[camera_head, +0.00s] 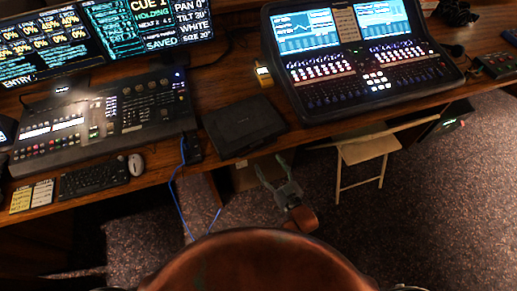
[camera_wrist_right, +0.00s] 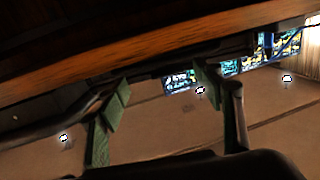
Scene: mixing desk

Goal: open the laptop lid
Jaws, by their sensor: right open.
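The laptop (camera_head: 242,127) is a dark, flat, closed slab on the wooden desk, near its front edge in the middle of the head view. My right gripper (camera_head: 270,164) is open and empty. It appears just in front of the desk edge, below and right of the laptop in the picture, apart from it. In the right wrist view, the open fingers (camera_wrist_right: 160,97) have green pads with nothing between them. I cannot make out the laptop in that view. My left gripper is not in view.
The desk edge (camera_wrist_right: 120,57) crosses the wrist view. A lighting console (camera_head: 100,122), keyboard (camera_head: 94,179) and mouse (camera_head: 136,165) are left of the laptop. A large mixer (camera_head: 355,75) is right. A blue cable (camera_head: 171,185) hangs over the edge. A folding chair (camera_head: 365,150) stands at right.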

